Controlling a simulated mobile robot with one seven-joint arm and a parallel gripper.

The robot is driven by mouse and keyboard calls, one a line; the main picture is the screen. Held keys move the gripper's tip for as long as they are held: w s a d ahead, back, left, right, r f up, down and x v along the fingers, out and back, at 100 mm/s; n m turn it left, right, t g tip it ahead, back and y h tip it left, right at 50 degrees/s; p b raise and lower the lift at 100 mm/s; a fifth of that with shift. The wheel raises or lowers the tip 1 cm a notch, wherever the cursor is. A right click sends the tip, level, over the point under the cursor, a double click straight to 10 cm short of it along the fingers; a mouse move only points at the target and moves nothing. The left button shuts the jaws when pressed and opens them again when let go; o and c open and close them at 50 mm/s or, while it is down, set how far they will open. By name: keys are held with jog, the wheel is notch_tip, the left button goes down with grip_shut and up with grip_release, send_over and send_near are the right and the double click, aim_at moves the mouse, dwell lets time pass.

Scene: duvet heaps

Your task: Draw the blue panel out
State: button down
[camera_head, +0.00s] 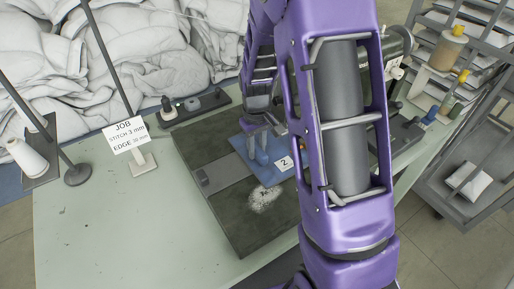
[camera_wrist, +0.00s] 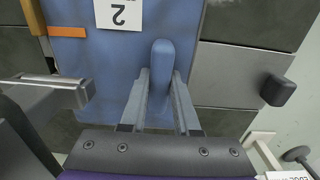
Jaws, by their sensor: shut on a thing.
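The blue panel (camera_head: 268,178) lies flat on a dark green board (camera_head: 240,222) in the head view, with a white tag reading 2 (camera_head: 285,163). It fills the upper middle of the wrist view (camera_wrist: 110,75), where the tag (camera_wrist: 118,13) is upside down. A rounded blue grip (camera_wrist: 161,62) stands up from the panel. My gripper (camera_wrist: 161,85) has its two fingers on either side of this grip and is shut on it. In the head view my gripper (camera_head: 262,138) comes down over the panel, and my arm hides part of the board's right side.
A grey strip (camera_head: 230,172) with a dark block crosses the board. A white powdery patch (camera_head: 263,198) lies in front of the panel. A job sign (camera_head: 126,136) and thread cone (camera_head: 26,157) stand at left. A sewing machine (camera_head: 395,50) is behind my arm. The table's left front is clear.

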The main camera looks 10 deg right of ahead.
jog(key=shift+a, duration=0.1)
jog(key=shift+s+a+r, duration=0.1)
jog(key=shift+s+a, duration=0.25)
jog(key=shift+a, duration=0.75)
jog(key=shift+s+a, duration=0.4)
jog(key=shift+a, duration=0.65)
jog(key=shift+s+a+r, duration=0.1)
jog(key=shift+s+a, duration=0.25)
jog(key=shift+a, duration=0.75)
jog(key=c, duration=0.6)
grip_release()
